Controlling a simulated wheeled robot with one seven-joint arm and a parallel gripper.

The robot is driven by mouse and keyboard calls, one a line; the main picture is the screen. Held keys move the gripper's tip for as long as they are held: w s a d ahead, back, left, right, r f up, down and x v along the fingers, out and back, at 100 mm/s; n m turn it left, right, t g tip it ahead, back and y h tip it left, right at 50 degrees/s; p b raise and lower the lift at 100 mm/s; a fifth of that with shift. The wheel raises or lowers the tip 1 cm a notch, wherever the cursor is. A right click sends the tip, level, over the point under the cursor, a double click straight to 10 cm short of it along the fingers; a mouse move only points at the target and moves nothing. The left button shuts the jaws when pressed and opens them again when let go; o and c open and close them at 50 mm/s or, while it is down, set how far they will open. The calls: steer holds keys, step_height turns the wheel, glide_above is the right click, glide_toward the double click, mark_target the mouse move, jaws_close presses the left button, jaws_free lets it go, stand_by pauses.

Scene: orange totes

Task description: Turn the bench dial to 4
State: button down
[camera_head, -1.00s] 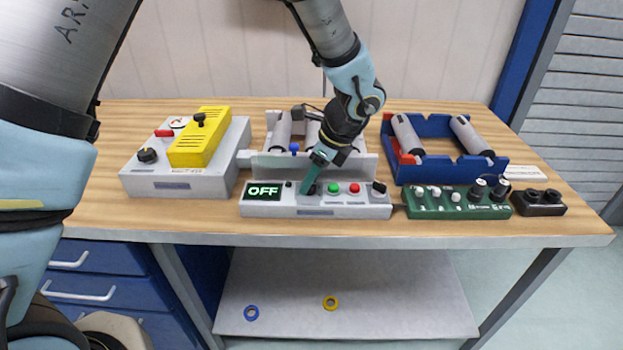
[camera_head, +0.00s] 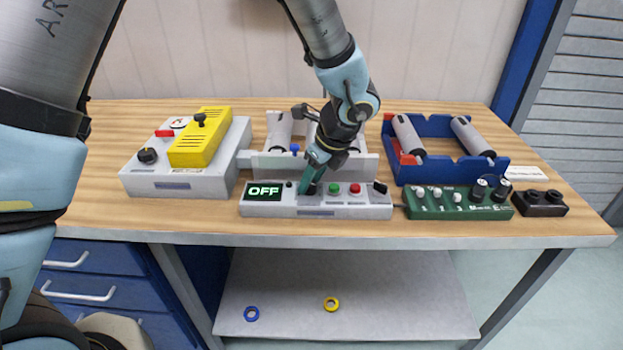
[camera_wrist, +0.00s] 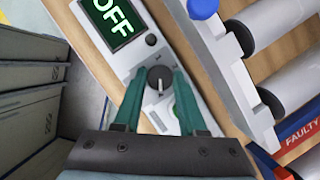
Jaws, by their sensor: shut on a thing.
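The bench dial (camera_wrist: 158,76) is a dark round knob with a pale pointer line on a light grey control box (camera_head: 345,210). My gripper (camera_wrist: 159,74) has its two green fingers shut on either side of the dial. In the head view, my gripper (camera_head: 309,188) reaches down to the box from behind and mostly hides the dial. The box's display (camera_head: 264,191) reads OFF, and so does the display in the wrist view (camera_wrist: 115,17). The dial's scale marks cannot be read.
Right of the dial are a green button (camera_head: 333,188), a red button (camera_head: 355,188) and a black switch (camera_head: 380,187). A green knob box (camera_head: 458,210) stands to the right. A roller stand (camera_head: 365,168) is close behind. A grey box with a yellow cover (camera_head: 200,140) stands left.

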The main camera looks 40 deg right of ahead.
steer(key=shift+c, duration=2.4)
jaws_free()
steer(key=a+b+v, duration=0.1)
steer(key=v, duration=0.9)
steer(key=shift+s+d+r+b, duration=0.2)
steer(key=shift+d+r+b, duration=0.2)
steer(key=shift+d, duration=0.1)
steer(key=shift+w, duration=0.1)
